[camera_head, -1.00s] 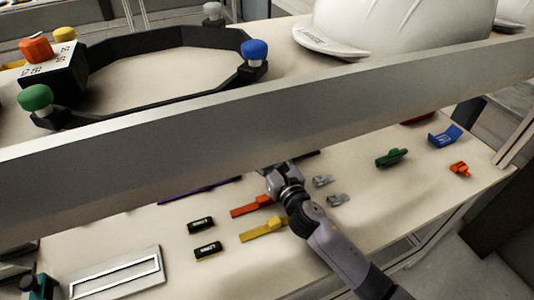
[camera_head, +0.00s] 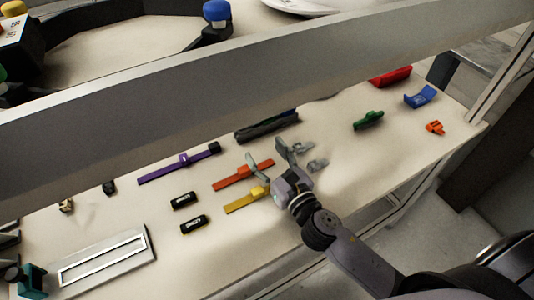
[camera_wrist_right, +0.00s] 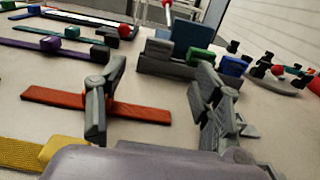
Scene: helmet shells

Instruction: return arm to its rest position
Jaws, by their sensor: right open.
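My right gripper (camera_head: 270,163) is open and empty in the head view, low over the lower table surface. Its arm comes in from the bottom right. An orange-red strip (camera_head: 236,179) lies by its left finger, and a yellow strip (camera_head: 243,202) lies left of the wrist. In the right wrist view the two fingers (camera_wrist_right: 155,95) stand wide apart, with the orange-red strip (camera_wrist_right: 62,97) passing behind the left finger. Small grey clips (camera_head: 317,164) are close to the right finger. My left gripper is not in view.
A wide grey beam (camera_head: 200,92) crosses above the lower table. Two black blocks (camera_head: 184,200), a purple strip (camera_head: 165,172), a dark grey holder (camera_head: 266,127) and a grey framed plate (camera_head: 100,262) lie on the left half. Green (camera_head: 368,120), blue (camera_head: 420,97) and orange (camera_head: 435,127) parts lie right.

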